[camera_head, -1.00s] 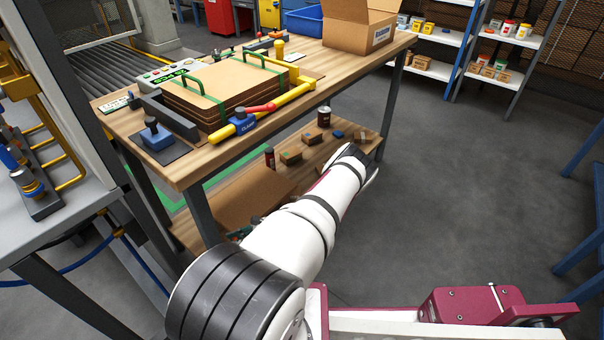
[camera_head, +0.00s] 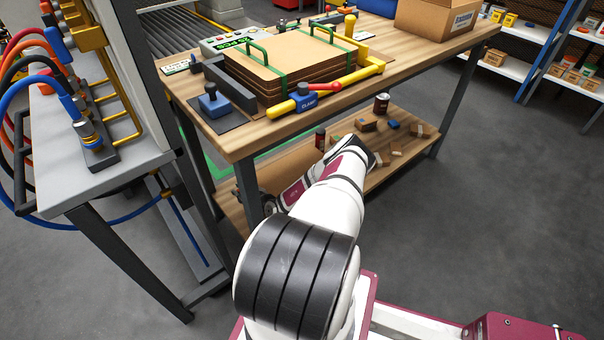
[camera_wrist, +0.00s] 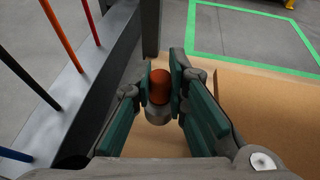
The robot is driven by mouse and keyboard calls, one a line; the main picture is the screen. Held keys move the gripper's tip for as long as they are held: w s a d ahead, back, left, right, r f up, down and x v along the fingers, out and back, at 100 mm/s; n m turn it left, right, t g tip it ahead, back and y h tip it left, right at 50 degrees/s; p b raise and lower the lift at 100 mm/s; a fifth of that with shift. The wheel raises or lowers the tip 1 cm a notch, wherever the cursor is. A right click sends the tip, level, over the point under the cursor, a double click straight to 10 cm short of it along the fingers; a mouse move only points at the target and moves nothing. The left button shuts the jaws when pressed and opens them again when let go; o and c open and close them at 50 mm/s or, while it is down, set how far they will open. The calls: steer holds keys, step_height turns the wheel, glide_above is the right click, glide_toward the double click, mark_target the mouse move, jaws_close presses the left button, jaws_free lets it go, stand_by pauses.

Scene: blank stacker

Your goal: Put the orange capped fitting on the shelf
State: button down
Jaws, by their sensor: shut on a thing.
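In the wrist view my gripper (camera_wrist: 163,85) is shut on the orange capped fitting (camera_wrist: 160,86), which has a rounded orange top and a grey lower part between the green-faced fingers. A flat brown surface shows below and to the right of it; I cannot tell the gap. In the head view my arm reaches to the left end of the workbench's lower shelf (camera_head: 426,144), and the dark gripper end (camera_head: 267,204) shows small there. The fitting cannot be made out in that view.
A dark bench leg (camera_head: 248,185) stands close to my gripper. Several small boxes and a dark can (camera_head: 381,103) sit on the shelf's right part. A grey hose stand (camera_head: 110,180) stands at left. A stack of boards (camera_head: 285,70) lies on the bench top.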

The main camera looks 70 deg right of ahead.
step_height(320, 180, down, 10)
steer(key=b, duration=0.5)
steer(key=c, duration=1.6)
jaws_free()
steer(key=shift+s+a+r, duration=0.1)
steer(key=shift+s+r, duration=0.05)
steer(key=shift+s, duration=0.15)
steer(key=p+v, duration=0.4)
steer(key=v, duration=0.7)
steer(key=shift+s+r, duration=0.1)
steer(key=shift+s, duration=0.1)
